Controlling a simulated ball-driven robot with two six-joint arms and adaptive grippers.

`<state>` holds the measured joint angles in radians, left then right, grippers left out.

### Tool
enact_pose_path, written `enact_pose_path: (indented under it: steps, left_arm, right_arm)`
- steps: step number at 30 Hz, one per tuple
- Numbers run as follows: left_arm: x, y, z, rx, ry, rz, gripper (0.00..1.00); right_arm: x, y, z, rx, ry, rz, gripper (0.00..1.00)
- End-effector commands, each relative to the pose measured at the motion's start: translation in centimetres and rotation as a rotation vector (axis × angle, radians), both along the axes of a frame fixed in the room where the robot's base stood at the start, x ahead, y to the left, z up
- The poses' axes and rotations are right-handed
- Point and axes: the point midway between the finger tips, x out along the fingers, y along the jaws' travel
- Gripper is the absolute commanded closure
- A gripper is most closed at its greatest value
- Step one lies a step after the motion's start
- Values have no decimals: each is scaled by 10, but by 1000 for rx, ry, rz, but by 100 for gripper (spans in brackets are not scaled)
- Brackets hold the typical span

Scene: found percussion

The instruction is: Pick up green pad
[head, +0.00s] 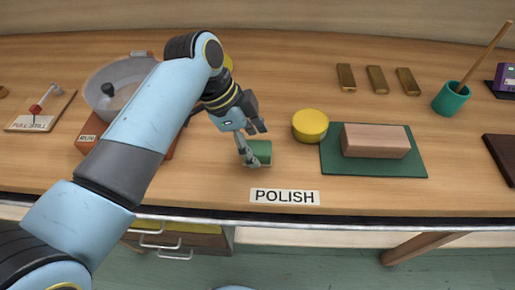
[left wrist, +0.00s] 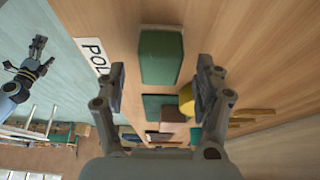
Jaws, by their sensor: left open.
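The green pad (head: 263,150) is a small green block on the wooden bench, just behind the POLISH label. In the left wrist view the green pad (left wrist: 161,57) shows ahead, between the lines of the two fingers. My left gripper (head: 254,145) is open, with its fingers down close around the pad. One finger covers the pad's left part in the head view. In the left wrist view my left gripper (left wrist: 161,78) has its fingers wide apart, and I cannot tell whether either touches the pad. My right gripper (left wrist: 37,48) shows small at the far left of the wrist view, away from the bench.
The POLISH label (head: 285,196) lies at the front edge. A yellow round tin (head: 310,125) and a wooden block (head: 375,141) on a green mat (head: 408,168) are to the right. A metal bowl (head: 104,98) stands left, behind my arm. A green cup (head: 450,99) holds a stick.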

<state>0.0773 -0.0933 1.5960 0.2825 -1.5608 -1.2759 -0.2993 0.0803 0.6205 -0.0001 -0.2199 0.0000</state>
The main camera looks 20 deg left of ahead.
Motion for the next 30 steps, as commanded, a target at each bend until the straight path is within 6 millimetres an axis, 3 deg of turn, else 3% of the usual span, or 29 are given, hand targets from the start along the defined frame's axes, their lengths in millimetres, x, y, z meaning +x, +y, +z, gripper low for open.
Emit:
enact_pose_path:
  steps: [4,12,26,30]
  left_arm:
    - [2,-7,-16,-2,0,0,31]
    - [2,-8,-19,-1,-1,0,32]
    - [2,-8,-19,-1,-1,0,92]
    - [2,-8,-19,-1,-1,0,92]
  right_arm:
    - [6,1,1,1,-11,0,0]
    - [2,1,1,1,-4,-1,0]
    - [-3,1,1,1,4,0,0]
    - [-3,1,1,1,4,0,0]
